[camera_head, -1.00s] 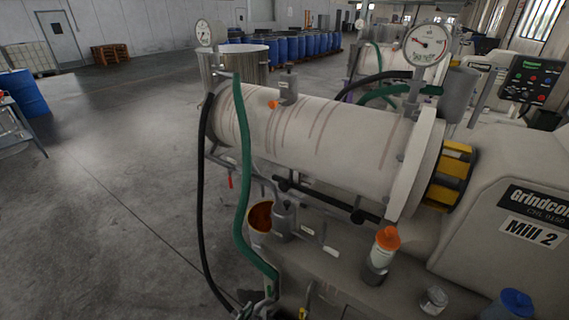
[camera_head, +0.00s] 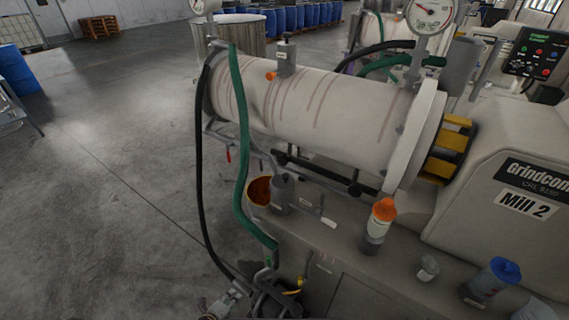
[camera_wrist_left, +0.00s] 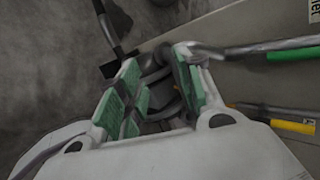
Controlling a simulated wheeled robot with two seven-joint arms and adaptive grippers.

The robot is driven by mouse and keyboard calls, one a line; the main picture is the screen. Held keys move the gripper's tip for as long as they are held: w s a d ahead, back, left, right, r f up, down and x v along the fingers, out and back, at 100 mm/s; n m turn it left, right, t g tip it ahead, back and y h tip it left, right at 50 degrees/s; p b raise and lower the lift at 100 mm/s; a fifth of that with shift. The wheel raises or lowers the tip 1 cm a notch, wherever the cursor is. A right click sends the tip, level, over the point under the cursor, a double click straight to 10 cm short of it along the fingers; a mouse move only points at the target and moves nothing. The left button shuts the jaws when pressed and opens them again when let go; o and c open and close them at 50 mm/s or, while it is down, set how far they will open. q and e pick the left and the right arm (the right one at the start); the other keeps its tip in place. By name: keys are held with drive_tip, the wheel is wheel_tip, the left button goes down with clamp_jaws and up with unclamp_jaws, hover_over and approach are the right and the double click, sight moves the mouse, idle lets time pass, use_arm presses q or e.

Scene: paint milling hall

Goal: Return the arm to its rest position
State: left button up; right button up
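My left gripper (camera_head: 262,287) is at the bottom edge of the head view, partly cut off, just below the lower end of the green hose (camera_head: 243,150). In the left wrist view this gripper (camera_wrist_left: 157,66) has its green-padded fingers apart. My right gripper is in neither view.
The white mill cylinder (camera_head: 310,105) and its bench stand close ahead. On the bench are an orange-capped bottle (camera_head: 379,225), a blue-lidded jar (camera_head: 490,280) and an open container of orange-brown matter (camera_head: 259,191). A black hose (camera_head: 199,170) hangs at the left.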

use_arm(q)
drive_tip(key=a+f+n+g+y, duration=0.2)
drive_tip(key=a+f+n, duration=0.7)
drive_tip(key=a, duration=0.3)
drive_tip(key=s+a+f+n+g+y, duration=0.2)
drive_tip(key=s+a+f+n, duration=0.5)
drive_tip(key=s, duration=0.1)
drive_tip(key=s+d+f+n+g, duration=0.1)
drive_tip(key=s+d+f+n, duration=0.2)
drive_tip(key=s, duration=0.6)
drive_tip(key=s+d+f+n+g, duration=0.1)
drive_tip(key=s+f+n+g, duration=0.15)
drive_tip(key=s+f, duration=0.45)
drive_tip(key=s+d+r+n+h, duration=0.1)
drive_tip(key=s+d, duration=0.7)
drive_tip(key=d, duration=0.1)
drive_tip(key=shift+s, duration=0.3)
drive_tip(key=shift+a, duration=0.1)
